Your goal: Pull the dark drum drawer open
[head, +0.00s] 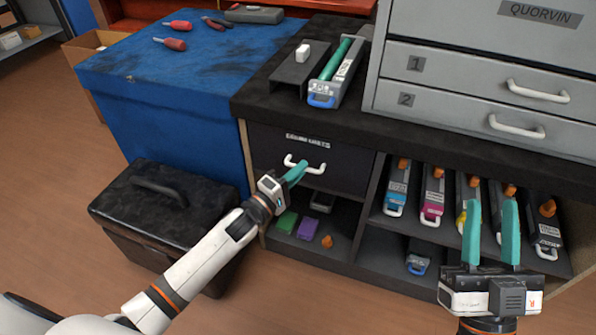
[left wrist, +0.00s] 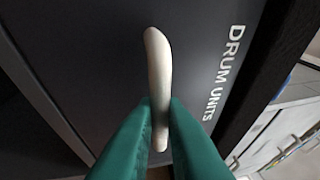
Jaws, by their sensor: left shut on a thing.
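The dark drum drawer (head: 345,163) is in the cabinet below the black worktop, its front labelled DRUM UNITS; its front also fills much of the left wrist view (left wrist: 95,50). It looks flush with the cabinet. Its white bar handle (head: 316,169) also shows in the left wrist view (left wrist: 156,65). My left gripper (head: 298,171) is shut on this handle, with its green fingers on either side of the bar near one end. My right gripper (head: 491,232) is open and empty, its fingers apart, in front of the toner shelf at the right.
A black toolbox (head: 150,210) stands on the floor left of the drawer, beside a blue chest (head: 165,80) with screwdrivers on top. Several toner cartridges (head: 433,195) lie on the right shelf. A drum unit (head: 338,75) lies on the worktop (head: 262,95). The grey printer (head: 450,62) stands right.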

